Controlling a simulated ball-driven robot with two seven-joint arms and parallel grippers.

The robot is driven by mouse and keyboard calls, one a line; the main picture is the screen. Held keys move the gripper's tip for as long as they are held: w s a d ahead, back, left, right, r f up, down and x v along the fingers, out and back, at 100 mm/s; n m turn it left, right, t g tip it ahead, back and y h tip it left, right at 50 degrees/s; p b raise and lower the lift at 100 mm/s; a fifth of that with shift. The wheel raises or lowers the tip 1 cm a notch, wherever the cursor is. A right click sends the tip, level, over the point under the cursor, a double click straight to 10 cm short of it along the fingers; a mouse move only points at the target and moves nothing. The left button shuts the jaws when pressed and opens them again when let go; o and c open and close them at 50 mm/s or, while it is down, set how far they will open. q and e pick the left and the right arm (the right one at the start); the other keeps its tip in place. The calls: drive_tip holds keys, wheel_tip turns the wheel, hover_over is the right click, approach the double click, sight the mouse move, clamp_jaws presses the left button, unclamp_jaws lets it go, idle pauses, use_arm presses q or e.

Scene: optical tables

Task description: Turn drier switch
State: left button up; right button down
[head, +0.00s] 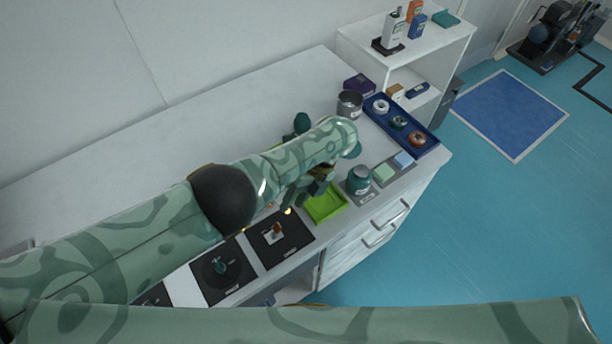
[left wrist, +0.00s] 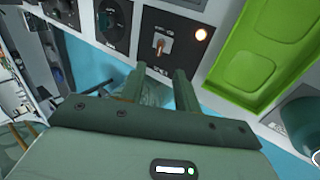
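A black panel (head: 284,252) on the bench front carries a small toggle switch (head: 277,230) with a brownish lever. In the left wrist view the toggle (left wrist: 160,43) stands up from its panel, beside a glowing lamp (left wrist: 201,34). Another black panel (head: 200,283) holds a dark round knob (head: 220,267), also in the left wrist view (left wrist: 105,20). The labels are too small to read, so I cannot tell which is the drier's. My left gripper (left wrist: 161,82) is open and empty, its fingertips just short of the toggle, apart from it. My right gripper is out of view.
A lime green tray (head: 325,204) lies right of the toggle panel, with a teal jar (head: 359,180) beyond it. A blue tray (head: 408,131) with several ring-shaped items lies near the bench's right end. The bench (head: 200,125) behind my left arm is largely clear.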

use_arm(q)
drive_tip(key=b+v, duration=0.2)
drive_tip(key=v, duration=0.6)
drive_tip(key=shift+f, duration=0.15)
